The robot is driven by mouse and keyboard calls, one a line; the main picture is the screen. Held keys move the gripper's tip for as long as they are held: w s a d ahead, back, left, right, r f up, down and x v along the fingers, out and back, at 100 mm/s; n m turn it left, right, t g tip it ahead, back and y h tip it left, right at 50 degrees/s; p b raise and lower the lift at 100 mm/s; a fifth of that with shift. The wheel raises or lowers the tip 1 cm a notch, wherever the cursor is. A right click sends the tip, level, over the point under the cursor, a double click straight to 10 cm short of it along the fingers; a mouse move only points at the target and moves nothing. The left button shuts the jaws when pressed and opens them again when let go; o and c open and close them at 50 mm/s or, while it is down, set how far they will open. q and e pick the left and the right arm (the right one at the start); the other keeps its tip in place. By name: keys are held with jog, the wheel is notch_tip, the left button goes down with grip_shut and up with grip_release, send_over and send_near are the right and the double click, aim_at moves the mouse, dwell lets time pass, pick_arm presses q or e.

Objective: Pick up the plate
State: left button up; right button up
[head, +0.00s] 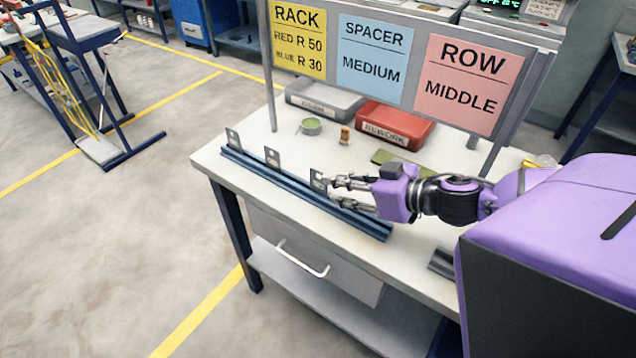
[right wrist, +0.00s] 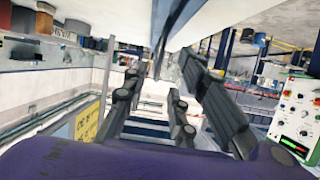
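Three small grey metal plates with holes stand upright along a long blue rail (head: 240,160) on the table in the head view. They are the left plate (head: 233,138), the middle plate (head: 272,157) and the right plate (head: 318,179). My right gripper (head: 333,188) reaches in from the right, with its fingertips close beside the right plate. Its fingers are spread apart; whether they touch that plate I cannot tell. In the right wrist view the fingers (right wrist: 165,95) are also apart, and no plate is clearly seen between them. My left gripper is not in view.
A sign board (head: 400,55) stands over the table's back. A dark rail piece (head: 441,263) lies at the front right.

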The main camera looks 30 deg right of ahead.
aim_at(319, 184)
jog(key=shift+b+x, duration=0.5)
jog(key=shift+x, duration=2.25)
jog(key=shift+w+r, duration=0.1)
jog(key=shift+r, duration=0.15)
jog(key=shift+c, duration=0.2)
grip_shut()
